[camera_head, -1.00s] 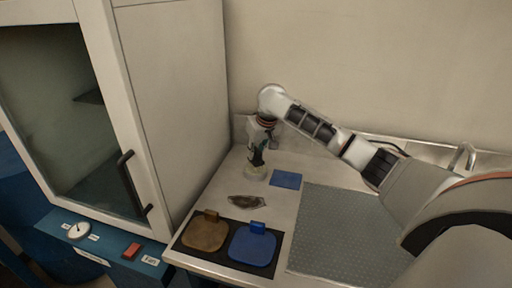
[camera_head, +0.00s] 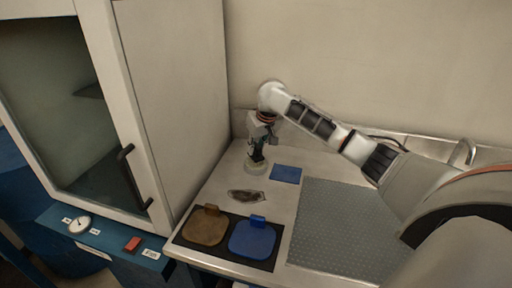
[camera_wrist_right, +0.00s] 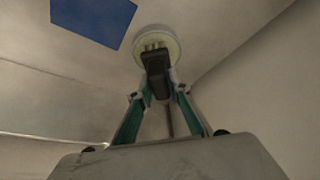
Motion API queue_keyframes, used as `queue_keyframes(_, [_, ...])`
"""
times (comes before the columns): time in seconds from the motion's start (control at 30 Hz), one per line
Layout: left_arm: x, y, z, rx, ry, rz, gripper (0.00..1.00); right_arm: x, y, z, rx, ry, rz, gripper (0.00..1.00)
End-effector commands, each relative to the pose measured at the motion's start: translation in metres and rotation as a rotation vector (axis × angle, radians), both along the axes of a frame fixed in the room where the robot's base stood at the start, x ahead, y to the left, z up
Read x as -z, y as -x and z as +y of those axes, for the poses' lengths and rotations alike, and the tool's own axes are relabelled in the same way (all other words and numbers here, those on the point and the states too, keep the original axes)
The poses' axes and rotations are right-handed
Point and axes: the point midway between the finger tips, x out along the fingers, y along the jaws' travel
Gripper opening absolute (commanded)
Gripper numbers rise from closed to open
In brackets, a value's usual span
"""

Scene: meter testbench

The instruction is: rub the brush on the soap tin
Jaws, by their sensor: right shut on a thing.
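My right gripper (camera_head: 257,152) points down at the back left of the bench. In the right wrist view the gripper (camera_wrist_right: 160,88) is shut on a dark-handled brush (camera_wrist_right: 155,62). The brush's pale bristles point at the round, whitish soap tin (camera_wrist_right: 172,38) and overlap it in this view; I cannot tell for certain whether they press on it. In the head view the tin (camera_head: 255,168) sits on the bench right under the gripper, partly covered by it. My left gripper is not in view.
A blue square (camera_head: 286,174) lies right of the tin. A brown, crumpled piece (camera_head: 246,196) lies in front. Brown (camera_head: 205,226) and blue (camera_head: 253,238) pads lie on a black mat. A grey textured mat (camera_head: 345,235) is at right, a tall cabinet (camera_head: 170,100) at left.

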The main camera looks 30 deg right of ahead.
Motion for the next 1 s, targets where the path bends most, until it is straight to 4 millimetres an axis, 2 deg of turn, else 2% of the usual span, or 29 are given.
queue_keyframes(1.0, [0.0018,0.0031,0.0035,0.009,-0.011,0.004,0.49,0.0083,0.0,0.0,0.0,0.0,0.0,0.0])
